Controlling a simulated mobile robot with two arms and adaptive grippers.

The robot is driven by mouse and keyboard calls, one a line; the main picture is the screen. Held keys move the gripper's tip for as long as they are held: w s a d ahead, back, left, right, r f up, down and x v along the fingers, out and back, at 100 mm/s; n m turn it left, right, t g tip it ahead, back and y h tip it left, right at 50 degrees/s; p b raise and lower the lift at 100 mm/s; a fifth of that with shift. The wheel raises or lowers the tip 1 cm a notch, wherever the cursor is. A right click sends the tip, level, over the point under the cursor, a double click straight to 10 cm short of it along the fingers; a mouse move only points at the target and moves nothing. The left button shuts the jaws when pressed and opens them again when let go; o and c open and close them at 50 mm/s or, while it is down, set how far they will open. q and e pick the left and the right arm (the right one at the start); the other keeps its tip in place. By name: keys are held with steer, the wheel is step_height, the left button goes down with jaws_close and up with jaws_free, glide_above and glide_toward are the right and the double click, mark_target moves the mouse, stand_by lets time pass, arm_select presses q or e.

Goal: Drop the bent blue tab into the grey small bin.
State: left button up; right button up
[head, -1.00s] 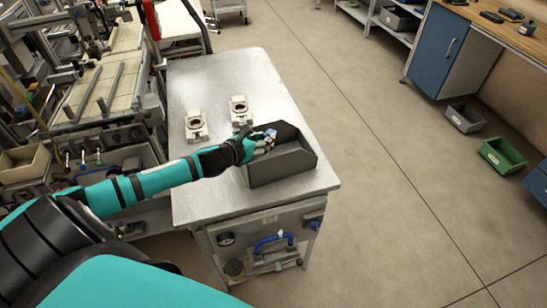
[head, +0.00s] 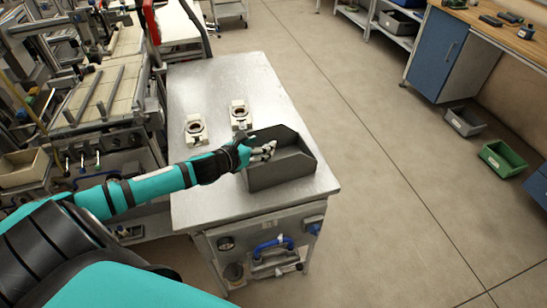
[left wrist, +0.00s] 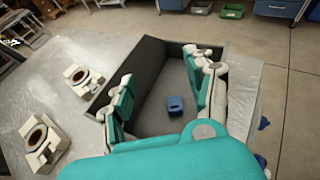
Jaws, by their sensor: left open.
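The blue tab (left wrist: 175,105) lies on the floor of the grey small bin (left wrist: 150,78) in the left wrist view, between and beyond my fingers. In the head view it cannot be made out. The grey bin (head: 282,180) stands on the metal table near its front right. My left gripper (head: 266,152) is over the bin, open and empty. It also shows in the left wrist view (left wrist: 163,100), with its fingers spread apart. My right gripper is in neither view.
Two pale fixtures with round holes (head: 196,129) (head: 240,115) stand on the metal table (head: 215,85) left of and behind the bin. The table's back part is clear. A grey bin (head: 466,120) and a green bin (head: 497,157) are on the floor at right.

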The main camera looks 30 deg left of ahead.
arm_select(q)
steer(key=v, duration=1)
steer(key=shift+s, duration=0.15)
